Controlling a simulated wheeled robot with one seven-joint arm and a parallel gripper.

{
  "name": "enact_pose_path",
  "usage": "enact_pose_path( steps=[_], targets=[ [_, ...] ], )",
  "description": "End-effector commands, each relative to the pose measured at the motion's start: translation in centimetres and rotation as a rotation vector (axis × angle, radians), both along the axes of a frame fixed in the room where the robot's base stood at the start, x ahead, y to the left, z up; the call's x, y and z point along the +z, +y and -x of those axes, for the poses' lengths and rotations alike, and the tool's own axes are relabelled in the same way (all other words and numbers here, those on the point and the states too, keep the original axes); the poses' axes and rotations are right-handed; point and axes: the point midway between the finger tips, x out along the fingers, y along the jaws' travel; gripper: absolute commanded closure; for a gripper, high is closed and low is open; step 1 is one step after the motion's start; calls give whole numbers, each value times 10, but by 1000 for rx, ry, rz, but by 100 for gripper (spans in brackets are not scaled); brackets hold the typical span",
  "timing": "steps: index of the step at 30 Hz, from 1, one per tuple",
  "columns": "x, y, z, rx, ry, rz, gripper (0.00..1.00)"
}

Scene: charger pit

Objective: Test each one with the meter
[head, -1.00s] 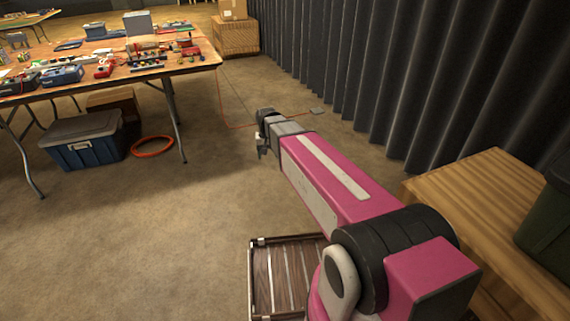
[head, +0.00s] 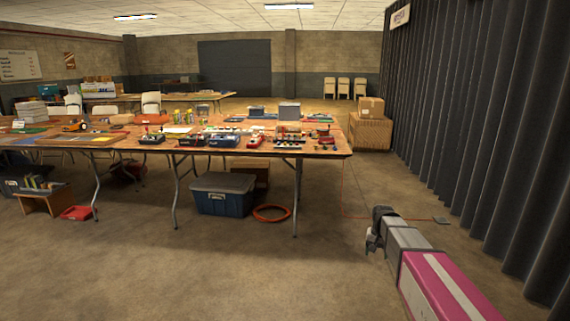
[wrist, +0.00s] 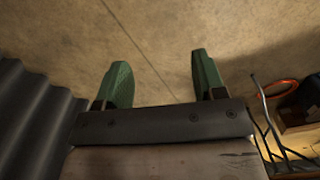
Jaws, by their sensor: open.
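My gripper (head: 371,242) is stretched out over the bare floor at lower right in the head view, to the right of the table and apart from it. In the wrist view my gripper (wrist: 160,82) shows two green fingers spread wide with only floor between them. The work table (head: 325,154) carries many small electrical-looking items, among them blue boxes (head: 223,140), a red device (head: 254,142) and a dark rack of small parts (head: 288,144). At this distance I cannot tell which is the meter or which are the things to test.
Under the table stand a blue bin with a grey lid (head: 222,203) and an orange ring (head: 271,212). Cardboard boxes (head: 370,132) stand behind the table's right end. A dark corrugated curtain (head: 480,130) lines the right. An orange cable crosses the floor. The floor in front is clear.

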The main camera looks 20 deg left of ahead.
Motion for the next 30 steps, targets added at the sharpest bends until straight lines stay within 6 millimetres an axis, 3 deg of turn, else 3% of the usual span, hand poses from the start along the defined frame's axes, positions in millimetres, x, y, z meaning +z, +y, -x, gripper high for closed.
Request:
enact_pose_path(
  steps=[20,23,25,30],
  targets=[
    [-1,-3,2,0,0,0,36],
    [-4,-20,16,-2,1,0,36],
    [-10,-43,35,-5,1,1,36],
    [-26,-114,100,-7,3,0,36]
  ],
)
